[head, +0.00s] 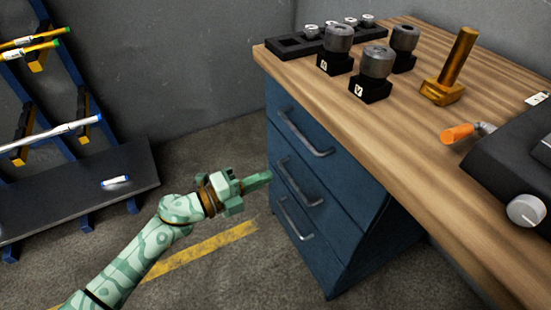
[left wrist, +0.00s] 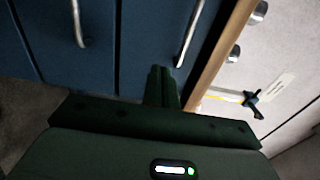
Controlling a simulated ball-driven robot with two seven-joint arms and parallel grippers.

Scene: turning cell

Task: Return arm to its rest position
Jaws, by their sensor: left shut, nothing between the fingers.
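My left arm, patterned in pale and dark green, comes in from the lower left in the head view. Its gripper (head: 258,182) is in the air in front of the blue drawer cabinet (head: 345,200), left of the drawer handles. The left gripper's fingers are together and hold nothing. In the left wrist view the shut fingers (left wrist: 161,86) point toward the blue drawer fronts, with metal handles close by. I cannot tell from these views whether the fingertips touch the cabinet. My right gripper is in neither view.
The wooden bench top (head: 420,120) carries black blocks with metal cylinders (head: 377,62), a dark tray (head: 295,45), a brass-coloured stand (head: 455,70) and a dark machine (head: 510,165) with an orange handle. A rack (head: 75,190) with rods stands left. Open floor lies between.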

